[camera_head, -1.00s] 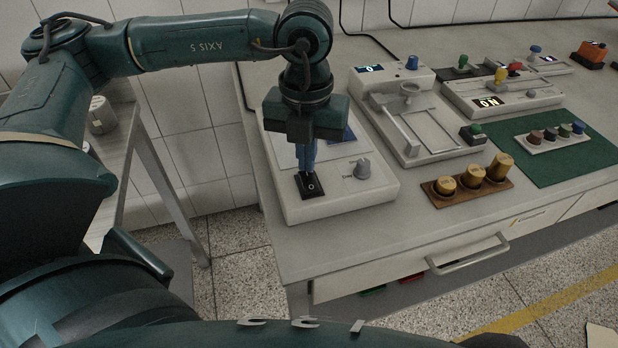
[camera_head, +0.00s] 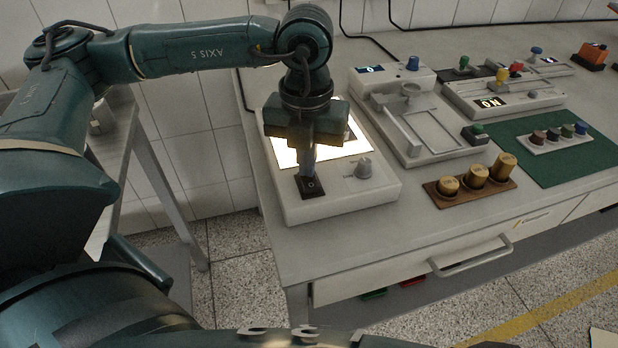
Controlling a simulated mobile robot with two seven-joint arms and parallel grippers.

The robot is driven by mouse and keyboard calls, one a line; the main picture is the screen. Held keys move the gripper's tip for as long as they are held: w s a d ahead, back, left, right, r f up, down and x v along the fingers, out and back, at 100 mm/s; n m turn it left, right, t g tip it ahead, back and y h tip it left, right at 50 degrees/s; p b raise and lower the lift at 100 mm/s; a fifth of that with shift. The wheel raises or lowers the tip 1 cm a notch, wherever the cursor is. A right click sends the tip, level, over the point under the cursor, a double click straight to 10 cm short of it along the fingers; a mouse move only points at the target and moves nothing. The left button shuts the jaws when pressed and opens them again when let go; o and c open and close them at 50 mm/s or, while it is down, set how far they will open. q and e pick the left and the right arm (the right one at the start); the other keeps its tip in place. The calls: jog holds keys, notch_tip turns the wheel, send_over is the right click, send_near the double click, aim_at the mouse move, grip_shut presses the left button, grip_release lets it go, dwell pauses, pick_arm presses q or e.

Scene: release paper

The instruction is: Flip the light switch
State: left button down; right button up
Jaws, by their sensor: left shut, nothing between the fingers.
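The light switch (camera_head: 310,187) is a small black rocker at the front left of a white box (camera_head: 345,204) on the bench. The panel (camera_head: 349,150) on top of this box glows bright white. A grey knob (camera_head: 364,168) sits right of the switch. My left gripper (camera_head: 307,174) points down with its fingers shut and empty. Its fingertips are at the back edge of the switch; whether they touch it I cannot tell. The gripper body hides part of the panel. My right gripper is not in view.
Right of the box stands a white device with a slide frame (camera_head: 433,131). Brass weights (camera_head: 476,176) stand in a wooden holder in front of it. A green mat (camera_head: 586,165) lies farther right. The drawer handle (camera_head: 470,258) juts from the bench front.

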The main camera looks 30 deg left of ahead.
pick_arm(q)
jog(key=shift+s+f, duration=0.1)
jog(key=shift+r+p, duration=2.1)
jog(key=shift+r, duration=1.4)
